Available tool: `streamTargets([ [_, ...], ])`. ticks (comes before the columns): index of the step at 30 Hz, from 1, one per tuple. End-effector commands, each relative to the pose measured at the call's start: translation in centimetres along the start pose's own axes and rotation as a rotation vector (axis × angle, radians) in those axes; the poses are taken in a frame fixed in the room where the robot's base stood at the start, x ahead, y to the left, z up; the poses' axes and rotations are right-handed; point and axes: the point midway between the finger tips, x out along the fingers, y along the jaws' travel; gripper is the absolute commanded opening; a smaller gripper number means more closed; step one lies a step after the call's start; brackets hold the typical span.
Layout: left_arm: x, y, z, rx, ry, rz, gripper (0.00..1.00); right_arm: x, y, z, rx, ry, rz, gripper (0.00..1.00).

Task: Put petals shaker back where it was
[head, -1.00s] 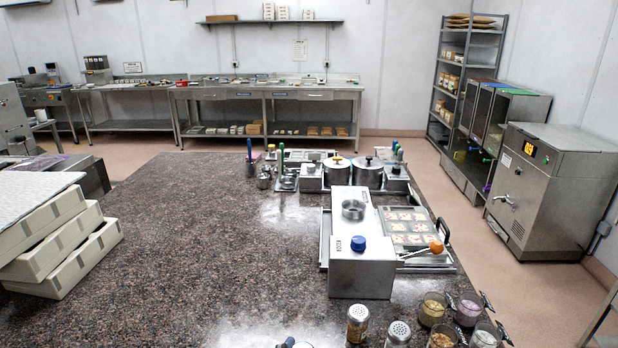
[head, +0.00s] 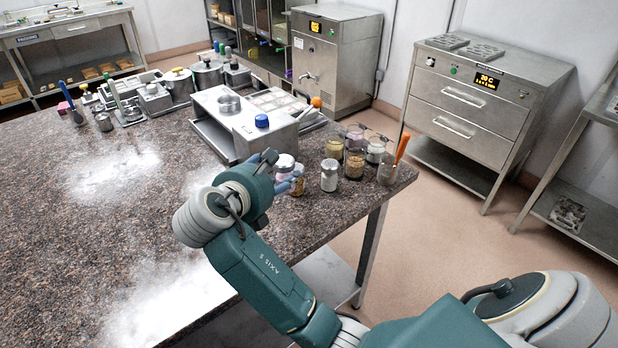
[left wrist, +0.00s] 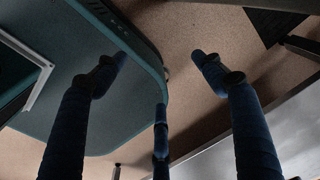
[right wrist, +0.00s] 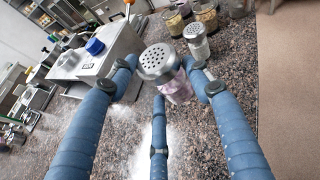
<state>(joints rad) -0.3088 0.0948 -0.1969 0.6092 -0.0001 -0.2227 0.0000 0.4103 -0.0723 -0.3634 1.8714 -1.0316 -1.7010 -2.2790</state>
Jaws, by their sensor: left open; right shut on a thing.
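The petals shaker (head: 285,163), a clear jar with a perforated metal lid and pinkish contents, is held in my right gripper (head: 281,172). It also shows upright-looking between the blue fingers in the right wrist view (right wrist: 176,88). Whether its base touches the counter I cannot tell. Another metal-lidded shaker (head: 329,176) stands to the right. My left gripper (left wrist: 160,75) is open and empty over the floor; it is not in the head view.
Several open jars (head: 354,163) and a container with an orange-handled tool (head: 390,172) stand near the counter's right corner. A metal machine with a blue knob (head: 250,130) stands behind the shakers. A drawer cabinet (head: 470,105) stands beyond.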

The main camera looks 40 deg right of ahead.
Motion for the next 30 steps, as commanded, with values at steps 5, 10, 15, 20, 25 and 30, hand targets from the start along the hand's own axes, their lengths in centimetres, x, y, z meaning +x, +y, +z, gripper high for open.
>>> streamTargets([
  [5, 2.0, 1.1, -0.7, 0.0, 0.012, 0.011, 0.69, 7.0, 1.4, 8.5, 0.036, 0.0, -0.05, 0.16],
  [10, 2.9, 2.4, -2.1, -0.001, 0.033, 0.026, 0.69, 10.5, 1.5, 14.5, 0.045, 0.009, -0.063, 0.16],
  [15, 3.1, 2.2, -2.4, -0.001, 0.038, 0.023, 0.69, 11.9, 1.4, 17.0, 0.042, 0.013, -0.061, 0.16],
  [20, 2.9, 1.2, -2.0, -0.002, 0.032, 0.013, 0.69, 13.0, 1.3, 14.8, 0.036, 0.017, -0.061, 0.16],
  [25, 2.5, 0.7, -1.7, -0.004, 0.027, 0.007, 0.69, 14.9, 1.2, 10.5, 0.036, 0.017, -0.063, 0.16],
  [30, 2.3, 0.8, -1.6, -0.004, 0.025, 0.008, 0.69, 16.6, 1.2, 6.5, 0.036, 0.016, -0.062, 0.16],
])
